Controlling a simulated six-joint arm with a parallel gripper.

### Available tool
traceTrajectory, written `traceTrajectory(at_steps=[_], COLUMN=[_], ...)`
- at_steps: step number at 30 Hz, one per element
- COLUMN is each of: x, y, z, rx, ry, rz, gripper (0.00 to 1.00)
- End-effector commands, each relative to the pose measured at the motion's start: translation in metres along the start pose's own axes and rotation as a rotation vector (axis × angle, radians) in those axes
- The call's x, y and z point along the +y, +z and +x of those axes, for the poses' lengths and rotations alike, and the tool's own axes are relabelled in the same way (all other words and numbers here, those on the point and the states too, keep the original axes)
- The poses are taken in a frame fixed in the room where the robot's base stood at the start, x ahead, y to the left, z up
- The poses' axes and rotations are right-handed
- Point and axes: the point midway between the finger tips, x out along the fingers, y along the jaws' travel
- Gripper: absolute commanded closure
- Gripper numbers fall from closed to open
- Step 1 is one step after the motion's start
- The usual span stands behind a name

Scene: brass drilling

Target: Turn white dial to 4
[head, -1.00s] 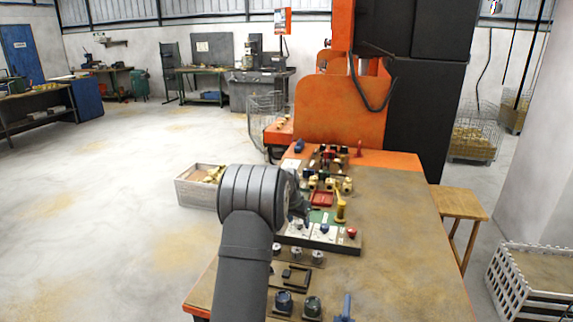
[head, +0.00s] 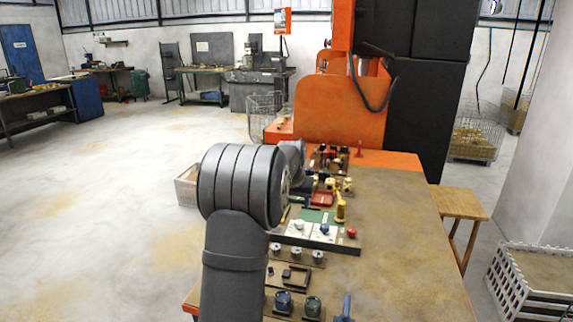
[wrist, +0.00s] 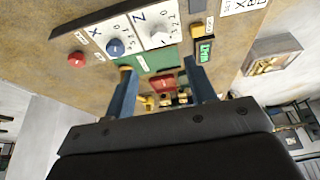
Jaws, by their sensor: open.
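The white dial (wrist: 157,37) sits beside the letter Z on a white plate with numbers around it, in the wrist view's upper middle. In the head view it is the small pale knob (head: 299,224) left of the blue dial. The blue dial (wrist: 115,47), marked X, is beside it on the same panel. My gripper (wrist: 159,68) is open and empty, its two fingers apart and pointing toward the panel. The white dial appears beyond the gap between the fingertips, with no visible contact. I cannot read the dial's setting. In the head view my arm hides the gripper.
A red button (wrist: 77,60) is on the same panel. A yellow-and-green switch (wrist: 203,43) lies on the other side. A red tray (head: 322,198) and a yellow part (head: 340,208) stand behind the panel. The table's right side (head: 400,230) is clear.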

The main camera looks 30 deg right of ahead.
Motion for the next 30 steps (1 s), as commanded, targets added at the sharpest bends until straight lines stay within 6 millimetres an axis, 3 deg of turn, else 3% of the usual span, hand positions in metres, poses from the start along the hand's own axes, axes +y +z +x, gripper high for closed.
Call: traceTrajectory(at_steps=[19, 30], x=[0.000, 0.001], y=[-0.003, -0.002], z=[-0.132, -0.055], rx=[0.010, 0.003], ry=[0.000, 0.002], rz=[0.000, 0.001], gripper=[0.49, 0.49])
